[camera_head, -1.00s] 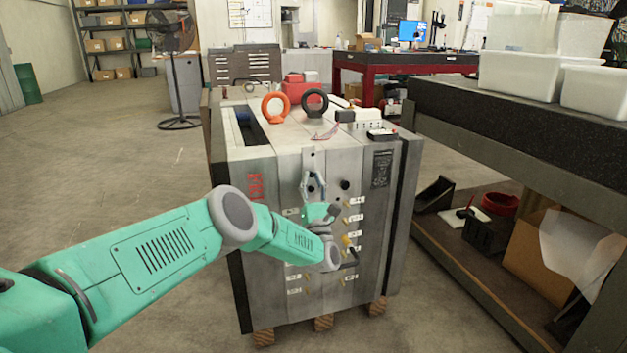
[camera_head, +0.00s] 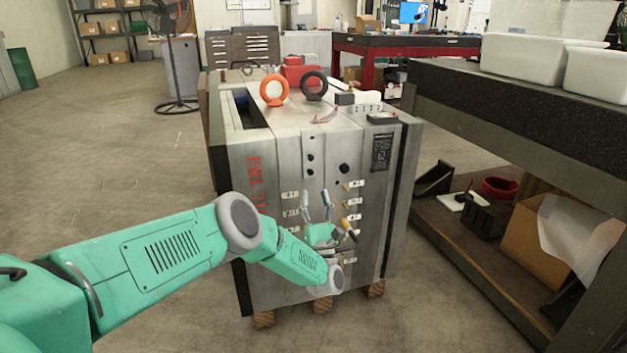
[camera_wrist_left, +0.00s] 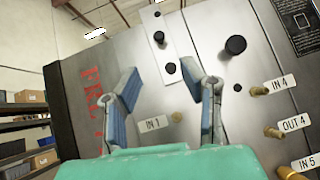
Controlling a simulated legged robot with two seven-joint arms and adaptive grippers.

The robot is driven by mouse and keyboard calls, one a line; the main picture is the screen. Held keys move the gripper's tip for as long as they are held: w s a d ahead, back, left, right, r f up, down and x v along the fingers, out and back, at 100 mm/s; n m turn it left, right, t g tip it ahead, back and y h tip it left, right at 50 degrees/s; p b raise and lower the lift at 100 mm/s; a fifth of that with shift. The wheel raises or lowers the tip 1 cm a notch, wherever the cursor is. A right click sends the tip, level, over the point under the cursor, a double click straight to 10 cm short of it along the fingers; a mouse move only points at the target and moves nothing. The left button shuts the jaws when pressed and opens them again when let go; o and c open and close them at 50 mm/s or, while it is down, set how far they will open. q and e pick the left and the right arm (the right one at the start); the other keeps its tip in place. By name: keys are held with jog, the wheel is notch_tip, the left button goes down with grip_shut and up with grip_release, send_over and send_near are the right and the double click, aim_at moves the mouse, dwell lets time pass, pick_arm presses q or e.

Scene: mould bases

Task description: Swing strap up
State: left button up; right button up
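The strap (camera_head: 310,160) is a narrow pale metal plate with dark round fasteners. It stands upright against the front face of the mould base (camera_head: 268,172). In the left wrist view the strap (camera_wrist_left: 165,48) appears slanted, its lower end near the fingertips. My left gripper (camera_head: 316,196) is below the strap in the head view, its two fingers apart and nothing visible between them. The left wrist view also shows the open fingers (camera_wrist_left: 160,78) on either side of the strap's lower end; whether they touch it cannot be told. My right gripper is out of view.
Brass fittings (camera_head: 346,222) and labels cover the front face close to the gripper. A dark-topped workbench (camera_head: 520,115) is at the right.

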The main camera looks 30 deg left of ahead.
pick_arm(q)
jog(key=shift+v, duration=1.2)
